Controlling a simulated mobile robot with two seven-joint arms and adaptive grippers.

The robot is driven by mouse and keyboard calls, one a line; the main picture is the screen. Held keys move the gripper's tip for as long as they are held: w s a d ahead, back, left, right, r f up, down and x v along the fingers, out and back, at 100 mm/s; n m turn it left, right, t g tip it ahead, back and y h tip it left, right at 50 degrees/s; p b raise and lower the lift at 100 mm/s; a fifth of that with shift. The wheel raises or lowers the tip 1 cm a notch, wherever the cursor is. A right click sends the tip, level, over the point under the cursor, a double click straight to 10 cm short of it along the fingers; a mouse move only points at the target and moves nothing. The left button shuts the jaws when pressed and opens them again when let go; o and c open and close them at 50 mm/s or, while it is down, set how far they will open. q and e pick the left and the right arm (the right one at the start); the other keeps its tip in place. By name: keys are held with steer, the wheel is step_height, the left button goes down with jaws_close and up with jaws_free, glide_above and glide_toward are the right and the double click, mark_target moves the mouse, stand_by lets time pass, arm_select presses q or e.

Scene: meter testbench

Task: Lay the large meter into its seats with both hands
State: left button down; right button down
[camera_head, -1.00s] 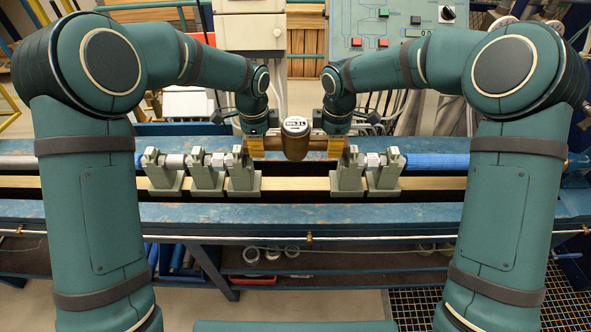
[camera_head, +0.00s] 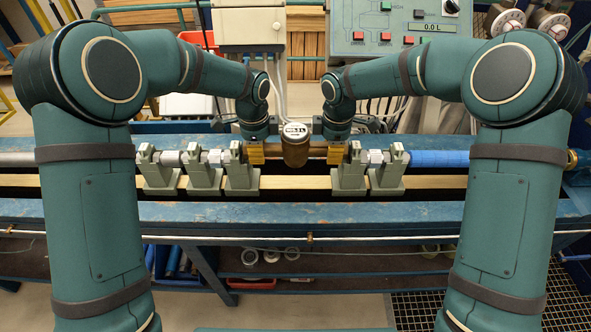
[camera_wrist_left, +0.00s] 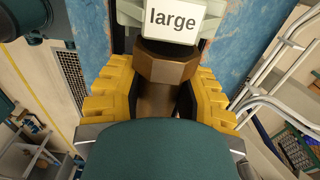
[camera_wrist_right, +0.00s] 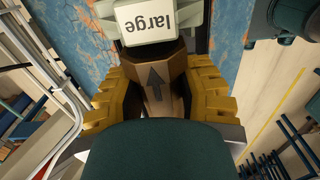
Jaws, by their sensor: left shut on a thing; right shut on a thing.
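The large meter (camera_head: 296,147) is a bronze body with a round grey-and-white register on top, lying level between the two inner green seats. My left gripper (camera_head: 255,153) is shut on its left pipe end, and my right gripper (camera_head: 336,154) is shut on its right pipe end. In the left wrist view yellow fingers flank the bronze pipe (camera_wrist_left: 156,90), beside a seat with the label "large" (camera_wrist_left: 172,22). In the right wrist view the fingers flank the other pipe end (camera_wrist_right: 155,88) with a dark arrow, beside another "large" seat (camera_wrist_right: 147,22). Whether the pipe touches the seats is hidden.
More green seats (camera_head: 160,170) stand along the blue bench (camera_head: 400,212) on the left, and another (camera_head: 388,170) on the right. A blue pipe (camera_head: 438,159) runs off to the right. The control panel (camera_head: 395,30) stands behind, reading 0.0 L.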

arm_select(q)
steer(key=shift+f+b, duration=0.5)
steer(key=shift+f, duration=0.1)
arm_select(e)
steer(key=shift+f, duration=0.6)
arm_select(q)
steer(key=c, duration=1)
jaws_free()
steer(key=shift+f, duration=0.15)
arm_select(e)
steer(key=c, duration=1)
jaws_free()
steer(key=shift+f, duration=0.15)
arm_select(q)
steer(key=o, duration=0.3)
arm_select(e)
steer(key=o, duration=0.3)
arm_select(q)
steer(key=shift+r, duration=0.25)
step_height(320, 180, up, 12)
steer(key=shift+s+f, duration=0.1)
steer(key=shift+f, duration=0.05)
arm_select(e)
steer(key=shift+r, duration=0.2)
step_height(320, 180, up, 12)
steer(key=shift+f, duration=0.1)
steer(key=shift+s, duration=0.1)
